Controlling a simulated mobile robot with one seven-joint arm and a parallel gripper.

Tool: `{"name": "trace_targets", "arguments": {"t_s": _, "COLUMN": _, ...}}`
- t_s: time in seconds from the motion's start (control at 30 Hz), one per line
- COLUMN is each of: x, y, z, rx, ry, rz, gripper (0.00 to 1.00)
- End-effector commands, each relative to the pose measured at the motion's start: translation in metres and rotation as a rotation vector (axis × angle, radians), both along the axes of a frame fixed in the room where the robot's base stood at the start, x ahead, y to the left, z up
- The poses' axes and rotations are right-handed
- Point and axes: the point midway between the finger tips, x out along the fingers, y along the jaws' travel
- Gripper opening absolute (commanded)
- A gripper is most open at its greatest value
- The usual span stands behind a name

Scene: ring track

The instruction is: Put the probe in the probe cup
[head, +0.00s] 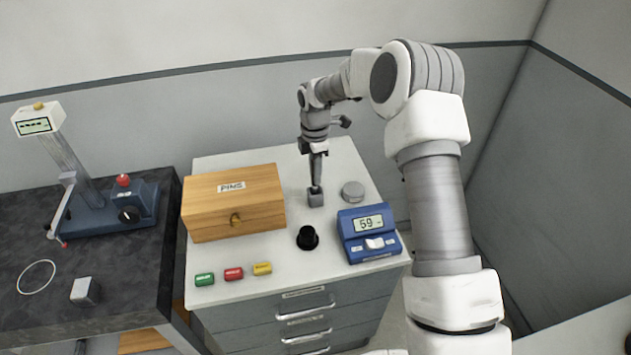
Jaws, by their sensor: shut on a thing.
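My gripper (316,183) points down over the white cabinet top, between the wooden box and the blue meter. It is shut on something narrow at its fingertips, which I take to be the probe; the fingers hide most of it. A small grey block (316,199) is directly below the fingertips; I cannot tell whether it is part of the held thing or a separate holder. A black round cup-like piece (307,238), probably the probe cup, stands on the cabinet top in front of the gripper, apart from it.
The wooden PINS box (234,205) is left of my gripper. The blue meter (369,234) reading 59 and a grey disc (353,191) are right. Green, red and yellow pieces (233,274) lie in front. A gauge stand (100,207) and metal block (85,291) occupy the dark table.

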Motion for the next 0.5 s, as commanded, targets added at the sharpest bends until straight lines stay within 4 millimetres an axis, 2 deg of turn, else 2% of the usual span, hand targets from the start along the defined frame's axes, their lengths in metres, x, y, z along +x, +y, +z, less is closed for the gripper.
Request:
{"name": "trace_targets", "arguments": {"t_s": 0.3, "x": -0.001, "y": 0.000, "z": -0.037, "rx": 0.000, "ry": 0.002, "rz": 0.000, "gripper": 0.00}}
{"name": "trace_targets", "arguments": {"t_s": 0.5, "x": 0.000, "y": 0.000, "z": -0.039, "rx": 0.000, "ry": 0.000, "rz": 0.000, "gripper": 0.00}}
